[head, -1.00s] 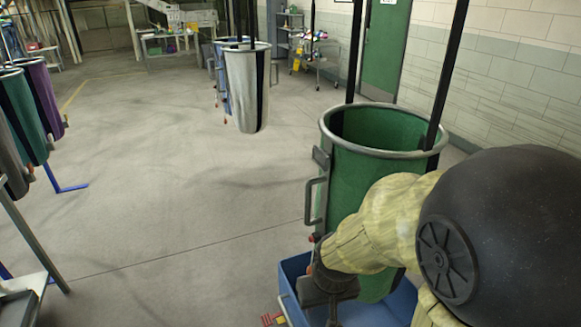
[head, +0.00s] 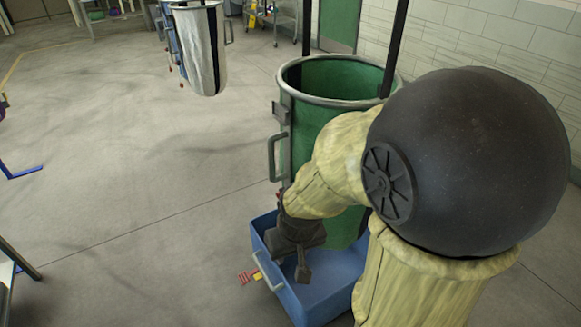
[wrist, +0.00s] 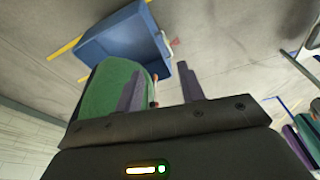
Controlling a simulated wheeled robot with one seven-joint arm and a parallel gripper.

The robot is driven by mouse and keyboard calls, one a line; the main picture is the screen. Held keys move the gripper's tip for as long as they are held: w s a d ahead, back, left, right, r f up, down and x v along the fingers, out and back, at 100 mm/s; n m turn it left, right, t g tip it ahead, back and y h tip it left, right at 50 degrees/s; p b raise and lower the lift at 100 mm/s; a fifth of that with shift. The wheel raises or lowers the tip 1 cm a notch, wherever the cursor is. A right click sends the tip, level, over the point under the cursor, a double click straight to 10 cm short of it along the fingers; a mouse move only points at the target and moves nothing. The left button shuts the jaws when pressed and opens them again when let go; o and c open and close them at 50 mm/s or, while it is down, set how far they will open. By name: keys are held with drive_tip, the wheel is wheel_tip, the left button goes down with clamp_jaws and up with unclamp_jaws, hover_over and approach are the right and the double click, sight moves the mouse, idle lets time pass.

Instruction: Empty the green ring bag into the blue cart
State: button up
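The green ring bag (head: 341,112) hangs upright by dark straps from its grey ring in the head view, with a handle on its left side. Its lower end is inside or just above the blue cart (head: 318,296); my arm hides part of both. My gripper (head: 300,266) is in front of the bag's lower left side, over the cart. In the wrist view my gripper (wrist: 160,72) has its two fingers well apart, with the green bag (wrist: 103,92) and the blue cart (wrist: 118,42) beyond. A small red-tipped piece (wrist: 154,103) shows between the fingers; I cannot tell if they touch it.
A silver-grey bag (head: 200,45) hangs at the back left, with a wheeled rack (head: 277,20) behind. A red and yellow part (head: 248,277) juts from the cart's left side. The floor to the left is mostly clear. A tiled wall (head: 490,45) stands at right.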

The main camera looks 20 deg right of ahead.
idle(0.3)
clamp_jaws()
idle(1.6)
